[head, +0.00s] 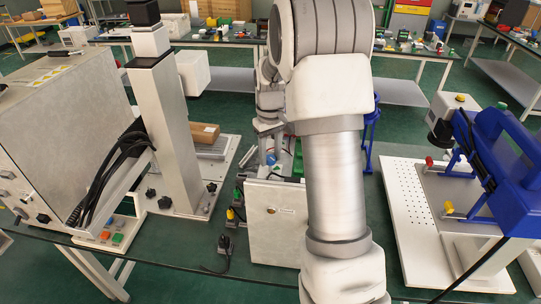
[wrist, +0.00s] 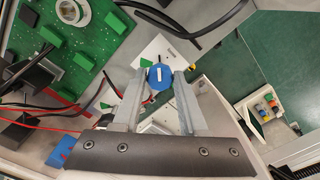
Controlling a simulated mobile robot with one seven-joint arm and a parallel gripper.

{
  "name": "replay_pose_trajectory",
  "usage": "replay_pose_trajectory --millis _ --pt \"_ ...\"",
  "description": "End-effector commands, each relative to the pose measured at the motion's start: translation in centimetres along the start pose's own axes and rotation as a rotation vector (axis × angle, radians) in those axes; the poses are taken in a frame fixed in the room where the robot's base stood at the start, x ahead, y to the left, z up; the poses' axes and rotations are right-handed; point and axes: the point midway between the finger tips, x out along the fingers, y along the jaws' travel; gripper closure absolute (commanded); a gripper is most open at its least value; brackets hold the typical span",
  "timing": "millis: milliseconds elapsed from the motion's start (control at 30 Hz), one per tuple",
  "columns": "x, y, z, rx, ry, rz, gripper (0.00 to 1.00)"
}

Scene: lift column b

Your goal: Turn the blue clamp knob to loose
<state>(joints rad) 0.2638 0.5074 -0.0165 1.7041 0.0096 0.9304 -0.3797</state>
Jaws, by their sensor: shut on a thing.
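The blue clamp knob (wrist: 160,78) is round, with a white bar mark across its face that stands nearly upright in the wrist view. My gripper (wrist: 159,74) has one finger on each side of the knob, shut on it at the fingertips. In the head view, a small patch of blue (head: 271,158) shows below my gripper, among parts behind a pale panel. My arm covers much of that area there. I cannot read any loose or tight label near the knob.
A green circuit board (wrist: 60,45) with black and red cables lies left of the knob in the wrist view. In the head view, a grey cabinet (head: 60,130) and column stand left, a pale panel (head: 275,225) in front, and a blue-framed device (head: 500,150) right.

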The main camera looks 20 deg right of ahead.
Motion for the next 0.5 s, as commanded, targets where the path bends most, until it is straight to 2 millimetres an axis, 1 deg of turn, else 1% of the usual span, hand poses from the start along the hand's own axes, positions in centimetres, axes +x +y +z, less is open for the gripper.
replay_pose_trajectory --millis 500 --pt "-0.1 -0.04 -0.07 0.487 0.002 0.001 1.0"
